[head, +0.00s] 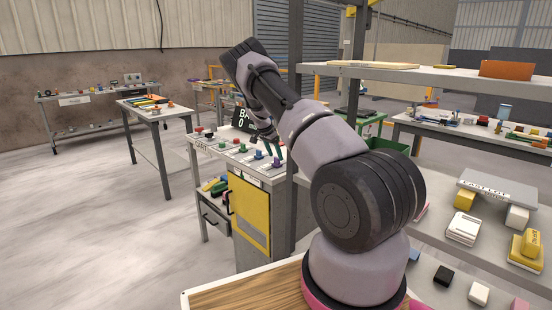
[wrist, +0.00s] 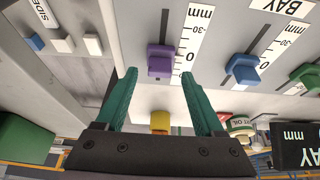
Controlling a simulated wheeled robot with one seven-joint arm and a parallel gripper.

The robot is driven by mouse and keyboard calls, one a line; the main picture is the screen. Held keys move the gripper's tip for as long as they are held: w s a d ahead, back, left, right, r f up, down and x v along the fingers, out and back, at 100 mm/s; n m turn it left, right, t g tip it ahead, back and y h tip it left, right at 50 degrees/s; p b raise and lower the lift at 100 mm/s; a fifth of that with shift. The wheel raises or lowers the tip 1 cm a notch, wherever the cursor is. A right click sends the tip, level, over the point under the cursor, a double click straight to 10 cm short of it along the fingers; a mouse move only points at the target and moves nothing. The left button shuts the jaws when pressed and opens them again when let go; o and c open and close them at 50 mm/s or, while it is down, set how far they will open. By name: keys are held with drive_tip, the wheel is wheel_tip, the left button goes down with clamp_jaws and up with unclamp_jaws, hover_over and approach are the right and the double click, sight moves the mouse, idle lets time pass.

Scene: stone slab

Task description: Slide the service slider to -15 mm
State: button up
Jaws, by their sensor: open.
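In the wrist view, which looks at the panel upside down, a purple slider knob (wrist: 160,62) sits in a dark slot beside a white mm scale (wrist: 189,42). A blue knob (wrist: 243,68) and a green knob (wrist: 305,76) stand to the right. The name labels are cut off, so I cannot read "service". My gripper (head: 268,137) is over the panel in the head view.
The panel sits on a bench with a yellow door (head: 249,213). A black display (head: 243,120) stands at its back, its text partly hidden. A grey post (head: 294,120) rises close to my arm. Shelves with blocks stand on the right. Open floor (head: 90,220) lies to the left.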

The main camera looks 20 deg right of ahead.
drive_tip(key=shift+x, duration=1.1)
clamp_jaws()
idle(0.7)
